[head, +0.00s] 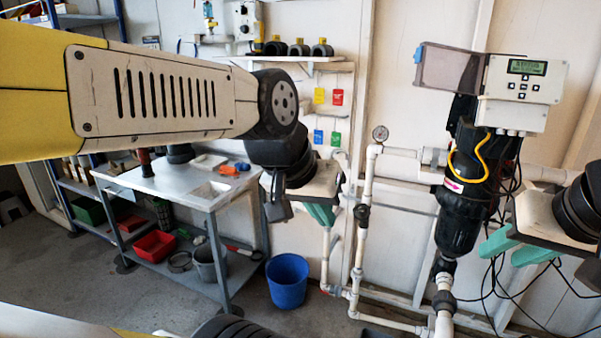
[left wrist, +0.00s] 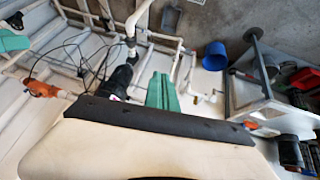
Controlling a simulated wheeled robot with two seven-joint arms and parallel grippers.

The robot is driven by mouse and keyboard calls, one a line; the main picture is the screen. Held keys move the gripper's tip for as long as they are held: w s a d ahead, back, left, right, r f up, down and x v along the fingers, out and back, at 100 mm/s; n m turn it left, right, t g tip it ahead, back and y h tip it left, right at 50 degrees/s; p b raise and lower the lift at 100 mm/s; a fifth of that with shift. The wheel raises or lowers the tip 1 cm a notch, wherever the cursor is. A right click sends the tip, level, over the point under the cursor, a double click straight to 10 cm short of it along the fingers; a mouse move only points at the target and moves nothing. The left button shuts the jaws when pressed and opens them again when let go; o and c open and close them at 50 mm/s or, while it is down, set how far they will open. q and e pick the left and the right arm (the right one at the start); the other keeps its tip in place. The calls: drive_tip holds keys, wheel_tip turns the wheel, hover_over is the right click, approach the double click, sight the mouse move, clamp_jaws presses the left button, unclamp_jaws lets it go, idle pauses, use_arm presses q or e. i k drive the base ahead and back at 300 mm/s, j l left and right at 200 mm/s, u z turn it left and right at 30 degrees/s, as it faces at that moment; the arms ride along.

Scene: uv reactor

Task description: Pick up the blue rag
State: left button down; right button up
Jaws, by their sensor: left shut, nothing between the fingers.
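No blue rag can be made out for certain. A small blue item (head: 242,166) lies beside an orange item (head: 228,171) on the workbench top, too small to tell what it is. My left gripper (head: 321,214) is shut and empty, pointing down in the air to the right of the bench. Its teal fingers (left wrist: 162,92) are pressed together in the left wrist view. My right gripper (head: 515,248) is at the right edge of the head view, its teal fingers apart, with nothing seen between them.
The grey workbench (head: 150,182) stands at the left, with a red bin (head: 154,245) and a grey bucket (head: 210,262) on its lower shelf. A blue bucket (head: 287,281) stands on the floor. White pipes (head: 368,200) and the black reactor (head: 462,215) with its control box (head: 522,85) stand right of centre.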

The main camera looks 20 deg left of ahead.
sight(243, 167)
drive_tip(key=i+j+u, duration=0.15)
drive_tip(key=i+j, duration=0.4)
drive_tip(key=i+j+u, duration=0.15)
drive_tip(key=i+j, duration=0.4)
drive_tip(key=i+j+u, duration=0.15)
drive_tip(key=i+j, duration=0.3)
drive_tip(key=i+j+u, duration=0.1)
drive_tip(key=i+j, duration=0.3)
drive_tip(key=i, duration=0.35)
